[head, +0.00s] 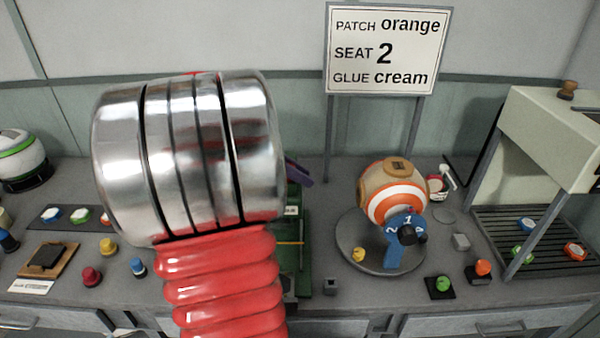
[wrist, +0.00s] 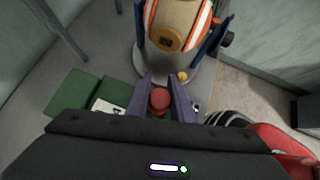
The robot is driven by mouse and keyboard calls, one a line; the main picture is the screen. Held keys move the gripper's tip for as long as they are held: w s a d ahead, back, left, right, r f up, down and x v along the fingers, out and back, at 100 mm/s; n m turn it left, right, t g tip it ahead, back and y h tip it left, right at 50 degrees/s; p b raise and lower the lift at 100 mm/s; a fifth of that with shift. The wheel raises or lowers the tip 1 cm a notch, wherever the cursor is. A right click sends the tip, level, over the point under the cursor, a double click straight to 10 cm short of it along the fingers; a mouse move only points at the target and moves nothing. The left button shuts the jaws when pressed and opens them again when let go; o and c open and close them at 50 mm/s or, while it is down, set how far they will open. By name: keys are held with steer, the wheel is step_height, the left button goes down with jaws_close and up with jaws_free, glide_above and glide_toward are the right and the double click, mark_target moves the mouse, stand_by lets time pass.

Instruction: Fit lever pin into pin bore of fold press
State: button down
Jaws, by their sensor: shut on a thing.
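My gripper's purple fingers (wrist: 161,98) are shut on a red round-topped piece, seemingly the lever pin (wrist: 159,99). Only its top shows; its lower end is hidden. In the head view, my arm hides the gripper except for a bit of purple finger (head: 299,173) above the green press. The green fold press (head: 291,250) stands on the bench, partly hidden behind my arm. In the wrist view, its green parts (wrist: 75,92) lie below and left of the fingers, partly covered by my gripper. I cannot make out the pin bore.
A striped ball (head: 393,192) sits in a blue-armed holder on a round grey plate (head: 352,252), right of the press. A sign (head: 385,50) stands behind. Small coloured knobs (head: 92,276) lie at left. A cream machine (head: 545,135) stands over a slatted tray at right.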

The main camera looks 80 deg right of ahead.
steer(key=shift+f, duration=0.55)
steer(key=c, duration=1.5)
jaws_free()
steer(key=v, duration=1.3)
steer(key=shift+w+a+r, duration=0.2)
steer(key=shift+w+a, duration=0.05)
